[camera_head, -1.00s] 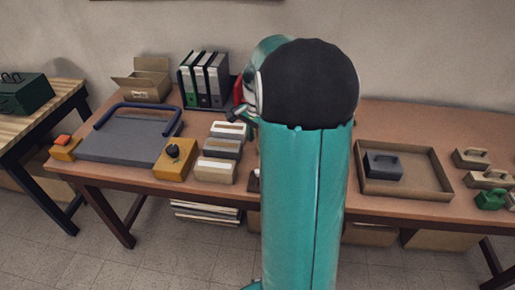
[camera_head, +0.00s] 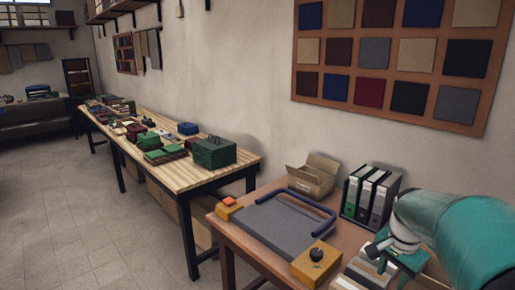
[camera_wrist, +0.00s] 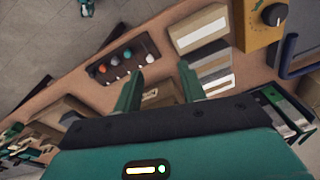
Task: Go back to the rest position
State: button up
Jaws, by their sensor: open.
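My gripper (camera_wrist: 159,84) is open in the wrist view, its two green fingers apart with nothing between them. It hangs above the brown table (camera_head: 247,238), over a row of pale and grey blocks (camera_wrist: 213,68). A dark tray with several coloured round pieces (camera_wrist: 124,60) lies to the left of the fingers. In the head view my teal arm fills the lower right corner, and its wrist end is near the binders (camera_head: 369,195). The fingertips are hard to make out there.
A grey board with a blue bar handle (camera_head: 275,232), a yellow box with a black knob (camera_head: 316,262) and an open carton (camera_head: 312,180) stand on the table. A longer wooden table (camera_head: 165,170) with a green case (camera_head: 213,151) is further left. The floor at left is clear.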

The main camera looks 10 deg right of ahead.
jog(key=s+a+r+n+t, duration=0.2)
jog(key=s+a+n, duration=0.4)
jog(key=a, duration=0.5)
jog(key=s+a+r+n+t, duration=0.2)
jog(key=s+a+r+n, duration=0.1)
jog(key=s+a+n, duration=0.4)
jog(key=a, duration=0.3)
jog(key=shift+a+r+t+y, duration=0.3)
jog(key=shift+a+y, duration=0.05)
jog(key=shift+y, duration=0.05)
